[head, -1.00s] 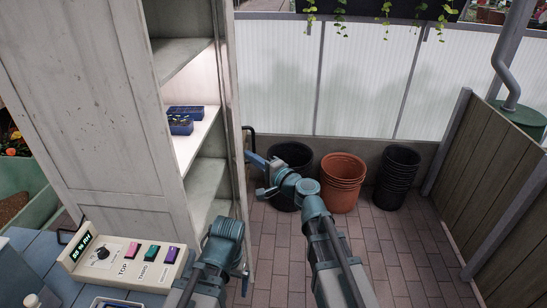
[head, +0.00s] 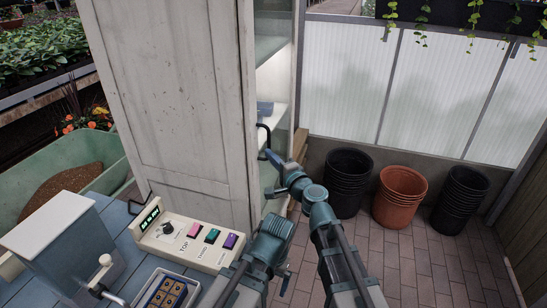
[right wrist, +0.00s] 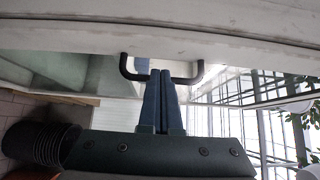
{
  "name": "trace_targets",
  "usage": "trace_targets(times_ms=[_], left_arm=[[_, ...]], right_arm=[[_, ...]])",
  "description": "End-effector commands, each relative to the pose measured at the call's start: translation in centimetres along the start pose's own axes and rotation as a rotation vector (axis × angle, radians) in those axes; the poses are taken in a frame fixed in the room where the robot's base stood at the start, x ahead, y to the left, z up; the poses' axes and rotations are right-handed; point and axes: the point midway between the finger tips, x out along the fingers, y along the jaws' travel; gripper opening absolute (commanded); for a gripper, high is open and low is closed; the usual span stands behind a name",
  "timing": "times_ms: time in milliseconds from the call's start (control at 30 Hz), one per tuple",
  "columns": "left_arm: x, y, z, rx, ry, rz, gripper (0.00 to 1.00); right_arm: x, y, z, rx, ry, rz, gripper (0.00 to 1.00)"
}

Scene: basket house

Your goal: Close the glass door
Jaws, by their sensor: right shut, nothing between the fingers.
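The glass door (head: 298,80) belongs to a tall white cabinet (head: 180,90) and shows at a steep angle, with shelves visible behind it. I cannot tell whether a gap remains at its edge. Its black bar handle (head: 263,136) stands out near the cabinet's front edge. My right gripper (head: 271,160) is shut and empty, just below the handle in the head view. In the right wrist view its fingertips (right wrist: 160,73) lie between the two ends of the handle (right wrist: 128,68), close to the white frame. My left arm comes in at the bottom; its fingers are not clear.
A control box (head: 190,240) with coloured buttons sits on the blue table (head: 110,215) at left, with a tray (head: 165,292) in front. Black and orange pots (head: 402,195) stand on the brick floor to the right. A green wheelbarrow (head: 85,155) is behind the table.

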Motion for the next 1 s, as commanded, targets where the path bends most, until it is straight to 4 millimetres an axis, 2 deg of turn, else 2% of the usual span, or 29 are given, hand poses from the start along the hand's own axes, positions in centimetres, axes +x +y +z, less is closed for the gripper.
trace_targets(times_ms=[233, 367, 800, 1000], left_arm=[[0.0, 0.0, 0.0, 0.000, 0.000, 0.000, 1.00], [0.0, 0.0, 0.0, 0.000, 0.000, 0.000, 1.00], [0.0, 0.0, 0.0, 0.000, 0.000, 0.000, 1.00], [0.0, 0.0, 0.0, 0.000, 0.000, 0.000, 1.00]], right_arm=[[-0.1, 0.0, 0.0, 0.000, 0.000, 0.000, 0.00], [-0.8, 0.0, 0.0, 0.000, 0.000, 0.000, 0.00], [-7.1, 0.0, 0.1, 0.000, 0.000, 0.000, 0.00], [-7.6, 0.0, 0.0, -0.003, -0.002, 0.001, 0.00]])
